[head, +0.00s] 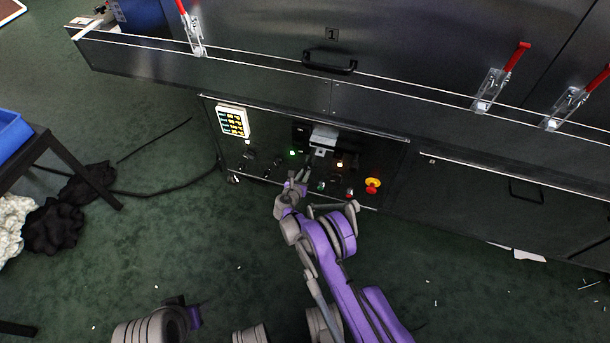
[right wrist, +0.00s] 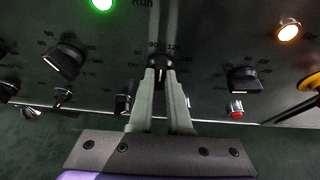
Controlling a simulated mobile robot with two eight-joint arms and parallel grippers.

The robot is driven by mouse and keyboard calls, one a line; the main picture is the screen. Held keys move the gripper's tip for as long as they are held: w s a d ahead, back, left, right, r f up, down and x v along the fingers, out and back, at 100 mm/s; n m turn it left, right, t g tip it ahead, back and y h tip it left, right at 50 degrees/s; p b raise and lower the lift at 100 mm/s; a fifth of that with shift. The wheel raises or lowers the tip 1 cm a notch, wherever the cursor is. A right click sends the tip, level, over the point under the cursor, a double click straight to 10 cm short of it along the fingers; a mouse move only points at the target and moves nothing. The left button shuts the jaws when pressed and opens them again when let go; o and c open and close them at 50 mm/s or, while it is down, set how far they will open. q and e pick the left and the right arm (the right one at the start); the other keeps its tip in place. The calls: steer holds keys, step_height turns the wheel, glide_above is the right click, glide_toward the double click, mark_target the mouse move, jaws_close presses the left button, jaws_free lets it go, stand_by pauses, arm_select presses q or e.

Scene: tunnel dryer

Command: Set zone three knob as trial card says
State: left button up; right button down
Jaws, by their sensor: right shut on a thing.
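The control panel (head: 265,160) is a dark face low on the dryer, with several black knobs. In the right wrist view, my right gripper (right wrist: 161,72) is shut on a black knob (right wrist: 160,62) with a white pointer line and a printed scale around it. The fingers hide its sides. Another black knob (right wrist: 64,60) is to its left and a third (right wrist: 243,79) to its right. The zone labels cannot be read, and I cannot make out a trial card. In the head view my right gripper (head: 302,178) is at the panel.
A green lamp (right wrist: 102,4) marked Run and an orange lamp (right wrist: 289,30) are lit. A white unit with yellow figures (head: 232,121) is at upper left. A cable (head: 165,192) crosses the floor.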

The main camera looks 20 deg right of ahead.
steer(key=shift+a+n+g+h, duration=0.2)
steer(key=shift+n+g+h, duration=0.3)
steer(key=shift+n, duration=0.5)
steer(key=shift+f, duration=0.1)
steer(key=c, duration=0.9)
jaws_free()
steer(key=shift+o, duration=0.2)
steer(key=p+v, duration=0.2)
steer(key=v, duration=0.8)
steer(key=shift+s+a+p, duration=0.2)
steer(key=shift+a+p, duration=0.1)
steer(key=shift+a, duration=0.05)
